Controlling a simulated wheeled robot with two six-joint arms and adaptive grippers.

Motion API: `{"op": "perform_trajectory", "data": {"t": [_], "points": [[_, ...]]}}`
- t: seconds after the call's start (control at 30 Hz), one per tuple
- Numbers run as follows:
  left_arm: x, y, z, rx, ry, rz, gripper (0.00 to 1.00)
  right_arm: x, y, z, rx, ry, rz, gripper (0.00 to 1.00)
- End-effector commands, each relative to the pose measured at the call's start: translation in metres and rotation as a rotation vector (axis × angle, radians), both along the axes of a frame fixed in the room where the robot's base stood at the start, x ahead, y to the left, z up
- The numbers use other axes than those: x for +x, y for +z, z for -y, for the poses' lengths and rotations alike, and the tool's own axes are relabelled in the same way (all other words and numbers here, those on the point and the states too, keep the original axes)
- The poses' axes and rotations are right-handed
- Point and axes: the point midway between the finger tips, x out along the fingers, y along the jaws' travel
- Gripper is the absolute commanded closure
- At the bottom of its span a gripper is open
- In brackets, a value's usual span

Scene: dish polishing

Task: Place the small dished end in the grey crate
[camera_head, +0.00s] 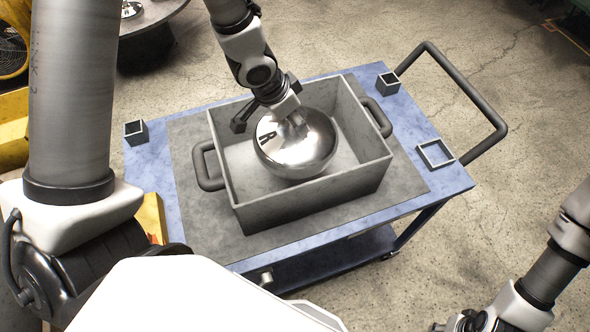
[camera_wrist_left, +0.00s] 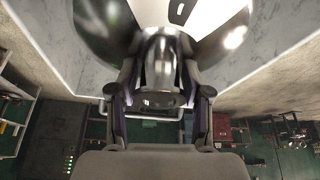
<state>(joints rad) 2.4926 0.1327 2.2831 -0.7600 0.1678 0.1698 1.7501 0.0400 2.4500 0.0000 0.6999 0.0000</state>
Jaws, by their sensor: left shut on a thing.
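The small dished end (camera_head: 307,155) is a shiny, mirror-like metal bowl shape, seen inside the walls of the grey crate (camera_head: 312,194). My left gripper (camera_head: 290,120) comes down from above and is shut on the dished end. In the left wrist view, the left gripper (camera_wrist_left: 160,75) has its fingers on either side of a shiny stub, with the curved metal of the dished end (camera_wrist_left: 105,25) beyond. Whether its underside touches the crate floor is hidden. My right arm shows at the lower right; its gripper is outside the picture.
The crate stands on a grey mat (camera_head: 190,165) on a blue cart (camera_head: 411,107) with a dark push handle (camera_head: 490,110). Small square holders (camera_head: 136,132) and a square frame (camera_head: 435,153) lie near the cart's edges. A round dark table (camera_head: 150,20) stands at the upper left.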

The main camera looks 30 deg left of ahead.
Motion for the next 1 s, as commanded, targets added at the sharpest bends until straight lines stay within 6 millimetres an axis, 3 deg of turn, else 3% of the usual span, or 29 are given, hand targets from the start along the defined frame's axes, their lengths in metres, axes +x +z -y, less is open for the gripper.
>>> {"op": "perform_trajectory", "data": {"t": [0.03,0.17,0.3,0.7,1.0], "points": [[0.001,-0.01,0.0,-0.001,0.0,0.003,1.0,0.0,-0.011,0.0,0.0,0.0,0.0,0.6],[0.0,-0.023,0.0,-0.001,-0.001,0.002,1.0,0.0,-0.021,0.0,0.0,0.0,0.0,0.6],[0.0,-0.051,0.0,-0.001,0.001,-0.002,1.0,0.0,-0.037,0.0,0.0,0.0,0.0,0.6],[0.0,-0.104,0.0,-0.001,0.001,-0.002,1.0,0.0,-0.045,0.0,0.0,0.0,0.0,0.6],[0.001,-0.11,0.0,0.0,-0.001,0.002,1.0,0.0,-0.045,0.0,0.0,0.0,0.0,0.6]]}}
